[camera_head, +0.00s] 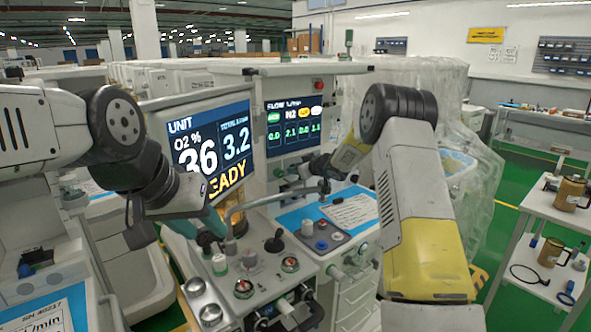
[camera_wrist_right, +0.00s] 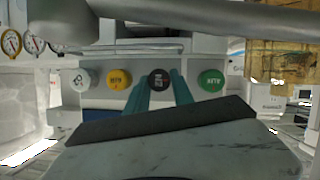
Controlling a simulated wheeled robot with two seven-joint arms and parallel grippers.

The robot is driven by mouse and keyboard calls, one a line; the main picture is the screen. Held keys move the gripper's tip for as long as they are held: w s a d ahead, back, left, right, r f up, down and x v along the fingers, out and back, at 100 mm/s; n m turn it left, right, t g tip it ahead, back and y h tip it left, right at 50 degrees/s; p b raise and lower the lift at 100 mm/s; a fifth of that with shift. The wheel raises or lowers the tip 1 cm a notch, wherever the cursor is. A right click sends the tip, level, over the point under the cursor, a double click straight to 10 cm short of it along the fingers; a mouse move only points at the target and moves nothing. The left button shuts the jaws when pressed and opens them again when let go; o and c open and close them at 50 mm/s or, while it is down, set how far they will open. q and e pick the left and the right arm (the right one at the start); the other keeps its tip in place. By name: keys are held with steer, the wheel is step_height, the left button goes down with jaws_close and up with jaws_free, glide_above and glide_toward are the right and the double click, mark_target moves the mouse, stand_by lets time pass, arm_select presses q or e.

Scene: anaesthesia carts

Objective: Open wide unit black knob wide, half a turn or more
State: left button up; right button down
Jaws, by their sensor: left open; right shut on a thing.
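The black knob (camera_wrist_right: 158,80) is in a row on the wide unit's pale panel in the right wrist view. It sits between a yellow knob (camera_wrist_right: 118,79) and a green knob (camera_wrist_right: 211,80), with a white knob (camera_wrist_right: 79,80) at the far left. The teal fingers of my right gripper (camera_wrist_right: 160,88) are on either side of the black knob, shut on it. In the head view my right gripper (camera_head: 308,170) reaches left toward the unit under the flow screen (camera_head: 293,122); its fingertips are hard to make out. My left gripper (camera_head: 208,222) is open and empty above the front unit's worktop.
A grey bar (camera_wrist_right: 200,18) crosses the top of the right wrist view. The unit screen (camera_head: 212,150) stands between the arms. Several knobs and caps sit on the front worktop (camera_head: 262,265). A blue mat with a paper sheet (camera_head: 352,212) lies right of it. A shelf cart (camera_head: 535,235) stands far right.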

steer(key=shift+f+n+t+h, duration=0.1)
steer(key=shift+n+t+h, duration=0.35)
steer(key=shift+n, duration=0.35)
steer(key=c, duration=1.1)
jaws_free()
steer(key=shift+v, duration=3.95)
